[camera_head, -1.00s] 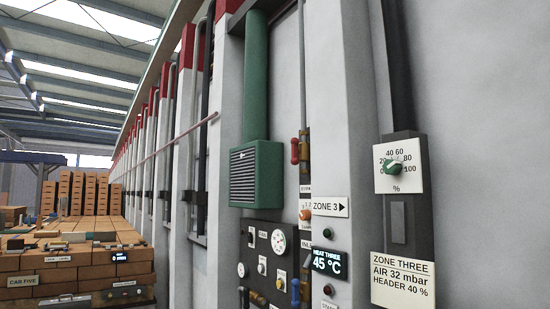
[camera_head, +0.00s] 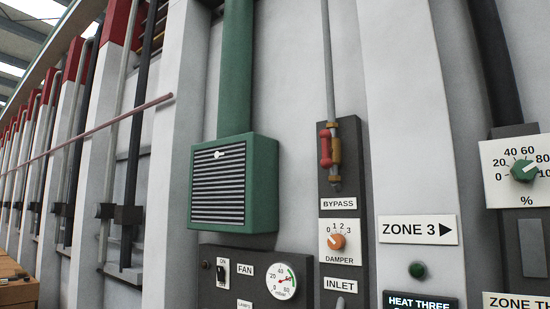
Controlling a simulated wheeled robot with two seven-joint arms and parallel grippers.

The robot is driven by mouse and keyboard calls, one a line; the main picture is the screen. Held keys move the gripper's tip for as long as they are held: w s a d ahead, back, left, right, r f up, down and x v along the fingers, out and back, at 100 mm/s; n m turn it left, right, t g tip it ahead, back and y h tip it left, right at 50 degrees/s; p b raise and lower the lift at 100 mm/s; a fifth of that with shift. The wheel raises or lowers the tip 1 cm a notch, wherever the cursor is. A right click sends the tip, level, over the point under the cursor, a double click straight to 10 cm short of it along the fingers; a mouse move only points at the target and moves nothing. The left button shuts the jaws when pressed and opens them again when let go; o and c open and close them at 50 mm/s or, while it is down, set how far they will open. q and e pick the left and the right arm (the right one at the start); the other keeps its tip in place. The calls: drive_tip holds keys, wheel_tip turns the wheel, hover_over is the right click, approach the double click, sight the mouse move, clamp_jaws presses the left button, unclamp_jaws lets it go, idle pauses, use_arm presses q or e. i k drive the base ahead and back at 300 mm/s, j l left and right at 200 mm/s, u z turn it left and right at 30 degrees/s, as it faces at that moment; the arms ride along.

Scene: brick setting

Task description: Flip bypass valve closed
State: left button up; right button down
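The bypass valve (camera_head: 336,150) sits on a dark upright panel, on a thin grey pipe, above a white BYPASS label (camera_head: 338,204). It has a brass-coloured body and a red handle (camera_head: 326,148). The red handle stands upright, along the pipe and just left of the body. Neither of my grippers shows in the head view.
Below the label are an orange damper knob (camera_head: 338,241) and an INLET label (camera_head: 340,285). A green louvred box (camera_head: 235,185) juts out at left, above a fan panel (camera_head: 245,270) with a switch and gauge. A ZONE 3 sign (camera_head: 418,230) and green knob (camera_head: 524,170) are at right.

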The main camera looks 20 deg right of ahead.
sight(325, 163)
drive_tip(key=i+j, duration=0.35)
drive_tip(key=i+j+z, duration=0.1)
drive_tip(key=i+j, duration=0.25)
drive_tip(key=j, duration=0.2)
